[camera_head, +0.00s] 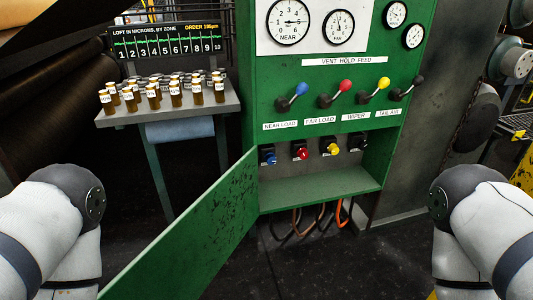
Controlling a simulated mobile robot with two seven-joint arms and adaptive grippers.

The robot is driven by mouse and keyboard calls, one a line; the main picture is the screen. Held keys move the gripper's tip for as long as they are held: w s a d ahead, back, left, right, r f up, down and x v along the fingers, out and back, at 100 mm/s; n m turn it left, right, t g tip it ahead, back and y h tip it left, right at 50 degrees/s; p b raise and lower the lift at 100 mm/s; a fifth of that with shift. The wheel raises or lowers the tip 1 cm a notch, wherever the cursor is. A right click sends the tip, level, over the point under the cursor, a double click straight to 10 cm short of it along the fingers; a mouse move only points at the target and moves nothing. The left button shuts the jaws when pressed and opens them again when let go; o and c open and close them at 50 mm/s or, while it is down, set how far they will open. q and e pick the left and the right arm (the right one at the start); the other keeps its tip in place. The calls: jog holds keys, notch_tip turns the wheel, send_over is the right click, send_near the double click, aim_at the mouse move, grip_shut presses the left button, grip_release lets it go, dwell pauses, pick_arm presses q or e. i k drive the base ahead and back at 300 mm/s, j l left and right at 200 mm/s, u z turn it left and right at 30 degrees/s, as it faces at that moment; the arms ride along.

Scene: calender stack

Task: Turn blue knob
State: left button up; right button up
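A blue knob (269,157) sits at the left end of a row of knobs inside the open lower compartment of the green cabinet (315,192). A red knob (300,150), a yellow knob (329,146) and a black knob (357,142) are to its right. Above the compartment, a lever with a blue ball (301,89) is over the "NEAR LOAD" label. My left and right arms show at the lower left and lower right edges, well apart from the knobs. Neither gripper is in view.
The cabinet's green door (190,235) hangs open toward the front left. A grey table (195,112) with several small brown bottles stands at the left. Hoses (310,219) hang below the cabinet. Levers with red, yellow and black ends are above the compartment.

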aim_at(270, 158)
jog(key=i+l+u, duration=0.2)
jog(key=u, duration=0.2)
jog(key=i+l+u, duration=0.15)
jog(key=l+u, duration=0.2)
jog(key=i+l+u, duration=0.15)
jog(key=l+u, duration=0.65)
